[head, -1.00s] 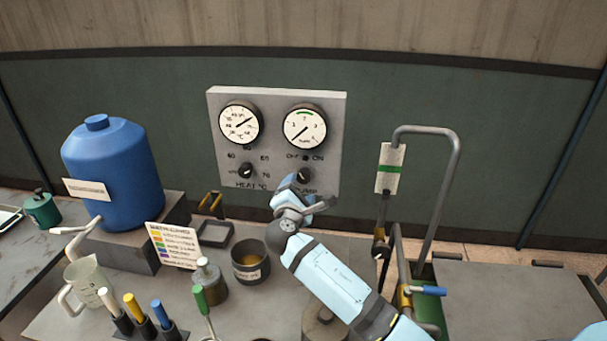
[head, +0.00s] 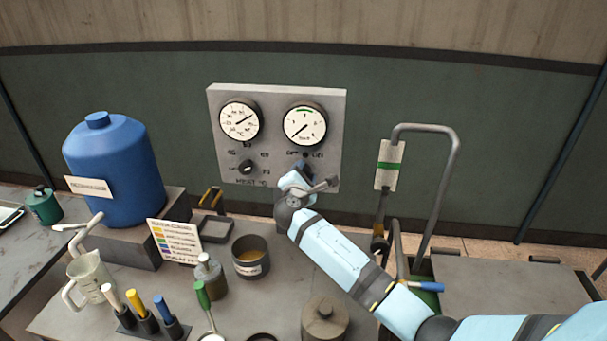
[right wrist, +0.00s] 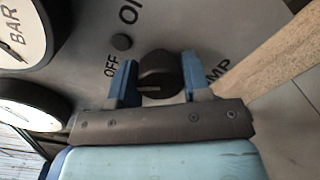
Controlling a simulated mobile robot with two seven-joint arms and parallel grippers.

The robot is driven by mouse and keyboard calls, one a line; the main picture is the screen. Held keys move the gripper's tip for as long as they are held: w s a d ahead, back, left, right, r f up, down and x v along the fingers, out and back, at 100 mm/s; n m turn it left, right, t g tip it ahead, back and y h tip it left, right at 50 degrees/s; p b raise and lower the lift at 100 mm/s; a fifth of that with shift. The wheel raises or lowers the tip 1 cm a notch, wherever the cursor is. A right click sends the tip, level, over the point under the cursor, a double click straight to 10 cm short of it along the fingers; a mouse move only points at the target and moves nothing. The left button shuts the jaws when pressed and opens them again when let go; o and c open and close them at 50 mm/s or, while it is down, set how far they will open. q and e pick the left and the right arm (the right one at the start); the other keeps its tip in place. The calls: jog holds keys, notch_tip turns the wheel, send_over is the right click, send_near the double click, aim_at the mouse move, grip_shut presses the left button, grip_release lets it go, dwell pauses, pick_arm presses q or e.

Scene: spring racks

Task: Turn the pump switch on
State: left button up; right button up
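The grey control panel (head: 275,145) on the back wall carries the pump switch, a black round knob, on its lower right. In the head view my right gripper and wrist cover most of the knob. The right wrist view shows the pump knob (right wrist: 160,72) between the two blue fingers of my right gripper (right wrist: 159,80). My right gripper, also at the panel in the head view (head: 303,176), is open around the knob, with one finger close on each side. Whether they touch it is unclear. OFF and ON labels are beside the knob. My left gripper is not in view.
The heat knob (head: 246,167) is left of the pump switch, with a gauge (head: 240,121) above it and the pump gauge (head: 305,123) beside that. A blue tank (head: 115,170), a cup (head: 250,257) and a bent grey pipe (head: 428,128) stand around the bench.

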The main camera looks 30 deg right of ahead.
jog(key=shift+f+m+b, duration=0.25)
jog(key=shift+m+b, duration=0.95)
jog(key=shift+b, duration=0.3)
jog(key=m+b, duration=0.2)
jog(key=shift+m+b, duration=0.3)
jog(key=shift+b, duration=0.05)
jog(key=m+b, duration=0.4)
jog(key=shift+r+m+y+b, duration=0.2)
jog(key=shift+m+y+b, duration=0.1)
jog(key=shift+m+b, duration=0.9)
jog(key=shift+m, duration=0.3)
jog(key=o, duration=0.9)
